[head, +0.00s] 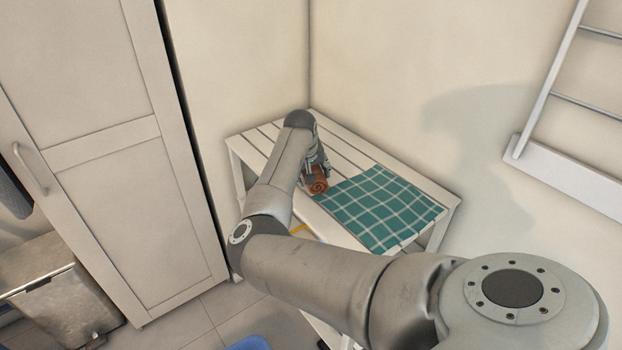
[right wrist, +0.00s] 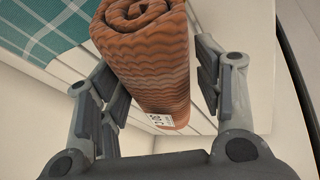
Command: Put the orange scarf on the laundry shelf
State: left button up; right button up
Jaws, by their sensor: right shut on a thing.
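The orange scarf (head: 318,187) is a rolled bundle with wavy stripes, at the white slatted shelf (head: 348,142) in the corner. My right gripper (head: 314,170) is shut on the scarf. In the right wrist view the scarf (right wrist: 147,60) stands between the two fingers of my right gripper (right wrist: 155,85), with its spiral end toward the top and a small white tag at its lower end. I cannot tell whether the scarf touches the slats. My left gripper is not in view.
A teal checked cloth (head: 376,208) lies flat on the shelf, close to the right of the scarf. A tall cabinet (head: 110,130) stands at left. A metal bin (head: 60,290) is at lower left. A white ladder-like rack (head: 560,80) is on the right wall.

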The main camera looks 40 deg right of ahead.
jog(key=shift+a+f+b, duration=0.15)
jog(key=shift+f+b, duration=0.25)
jog(key=shift+f, duration=0.15)
jog(key=shift+r, duration=0.15)
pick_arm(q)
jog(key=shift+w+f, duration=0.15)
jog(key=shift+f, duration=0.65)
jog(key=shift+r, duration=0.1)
pick_arm(e)
jog(key=shift+s+f, duration=0.1)
jog(key=shift+f, duration=0.25)
jog(key=o, duration=1.1)
jog(key=shift+a+r, duration=0.1)
jog(key=shift+r, duration=0.4)
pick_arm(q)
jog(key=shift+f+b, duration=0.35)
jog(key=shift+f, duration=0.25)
pick_arm(e)
jog(key=v, duration=1.1)
jog(key=shift+a+r, duration=0.1)
jog(key=shift+r, duration=0.2)
